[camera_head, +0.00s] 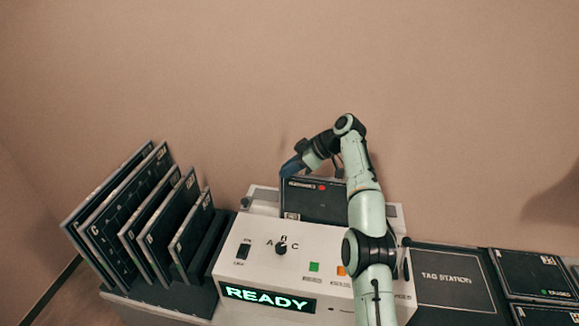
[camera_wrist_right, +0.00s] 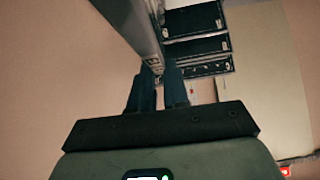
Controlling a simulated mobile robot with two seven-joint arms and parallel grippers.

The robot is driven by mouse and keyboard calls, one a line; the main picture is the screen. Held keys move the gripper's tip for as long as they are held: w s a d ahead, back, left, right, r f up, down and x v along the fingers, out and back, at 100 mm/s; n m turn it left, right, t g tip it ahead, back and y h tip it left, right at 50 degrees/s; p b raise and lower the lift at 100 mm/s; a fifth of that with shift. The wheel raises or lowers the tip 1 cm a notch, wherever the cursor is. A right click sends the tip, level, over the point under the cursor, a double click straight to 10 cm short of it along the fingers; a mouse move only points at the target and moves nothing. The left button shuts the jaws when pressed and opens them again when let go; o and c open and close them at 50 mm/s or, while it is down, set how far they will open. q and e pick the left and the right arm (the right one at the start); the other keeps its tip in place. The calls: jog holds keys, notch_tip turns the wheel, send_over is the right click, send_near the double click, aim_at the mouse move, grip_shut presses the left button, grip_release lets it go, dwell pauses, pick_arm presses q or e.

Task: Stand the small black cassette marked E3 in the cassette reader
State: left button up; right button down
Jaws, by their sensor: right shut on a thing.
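A dark cassette (camera_head: 314,202) with a small red dot and pale print stands upright at the back of the white cassette reader (camera_head: 235,262). I cannot read an E3 mark on it. Its lower edge meets the reader's top; whether it is seated in a slot cannot be told. My right gripper (camera_head: 291,171) is shut on the cassette's upper left corner. My arm hides the cassette's right part. In the right wrist view the blue fingers (camera_wrist_right: 158,88) are close together. My left gripper is in neither view.
A rack (camera_head: 150,302) at left holds several dark cassettes (camera_head: 127,215) of different sizes, leaning. The reader has a knob (camera_head: 281,248) and a lit READY display (camera_head: 268,299). A flat dark tag station (camera_head: 450,285) lies to its right, with dark panels (camera_head: 535,274) beyond. A wall stands behind.

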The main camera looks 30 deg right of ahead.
aim_at(290, 187)
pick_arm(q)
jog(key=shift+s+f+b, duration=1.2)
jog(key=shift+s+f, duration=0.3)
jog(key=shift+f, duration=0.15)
pick_arm(e)
jog(key=shift+f, duration=3.55)
jog(key=c, duration=1)
grip_release()
jog(key=shift+f, duration=0.15)
jog(key=shift+c, duration=0.2)
jog(key=p+v, duration=0.2)
jog(key=v, duration=1)
jog(key=shift+w+r+p, duration=0.1)
jog(key=shift+r+p, duration=0.15)
jog(key=shift+p, duration=0.05)
jog(key=shift+s+d+r, duration=0.3)
jog(key=shift+s+r, duration=0.05)
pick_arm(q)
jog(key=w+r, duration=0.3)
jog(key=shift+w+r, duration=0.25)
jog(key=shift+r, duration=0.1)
pick_arm(e)
jog(key=shift+s, duration=0.1)
